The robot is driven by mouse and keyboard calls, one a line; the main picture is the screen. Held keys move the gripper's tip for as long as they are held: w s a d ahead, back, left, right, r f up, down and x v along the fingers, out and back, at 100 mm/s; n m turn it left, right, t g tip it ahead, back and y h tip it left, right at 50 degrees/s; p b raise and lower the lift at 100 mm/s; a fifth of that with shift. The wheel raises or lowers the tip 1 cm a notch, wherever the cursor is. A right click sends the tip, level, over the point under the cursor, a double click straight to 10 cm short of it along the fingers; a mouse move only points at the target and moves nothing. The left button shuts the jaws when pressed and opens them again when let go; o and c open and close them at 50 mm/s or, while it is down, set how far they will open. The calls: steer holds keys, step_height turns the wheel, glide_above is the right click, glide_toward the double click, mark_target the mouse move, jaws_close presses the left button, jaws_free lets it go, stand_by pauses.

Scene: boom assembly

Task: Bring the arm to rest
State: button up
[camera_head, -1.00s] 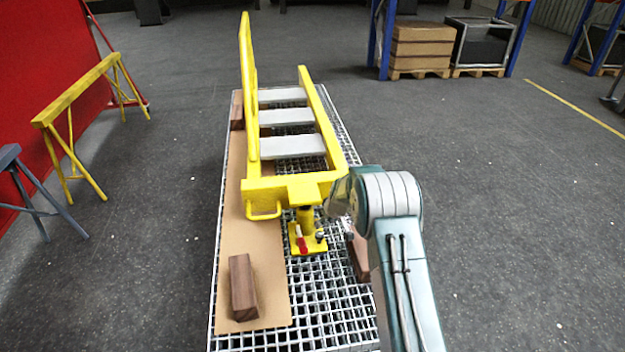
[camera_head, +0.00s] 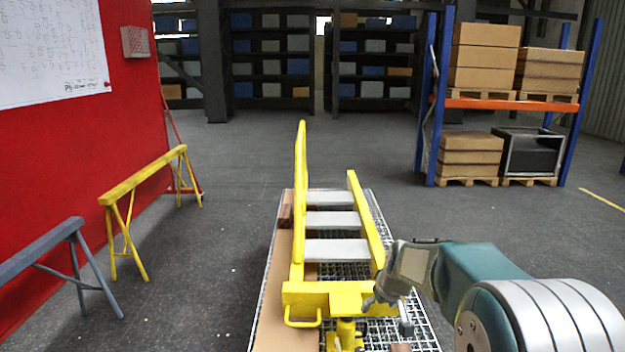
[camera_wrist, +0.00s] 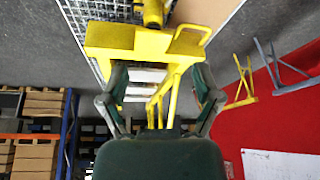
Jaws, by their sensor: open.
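My arm reaches in from the lower right in the head view. My gripper (camera_head: 378,296) is beside the right end of the yellow boom frame's crossbar. In the wrist view my gripper (camera_wrist: 161,84) has its two fingers spread wide, with nothing held between them. The yellow boom frame (camera_head: 300,215) with grey steps lies on the grating table (camera_head: 415,318). It also shows between and beyond the fingers in the wrist view (camera_wrist: 125,42). Whether the gripper touches the frame I cannot tell.
A yellow trestle (camera_head: 143,180) and a grey trestle (camera_head: 45,248) stand left by a red wall (camera_head: 105,130). A blue rack (camera_head: 437,100) with boxes on pallets stands at the right back. The floor (camera_head: 215,250) between trestles and table is clear.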

steer(key=s+r, duration=0.7)
steer(key=s, duration=0.1)
steer(key=s+r+m+t+h, duration=0.1)
steer(key=s+r+m, duration=0.1)
steer(key=s, duration=2.3)
steer(key=shift+r+m, duration=0.35)
steer(key=shift+m, duration=0.15)
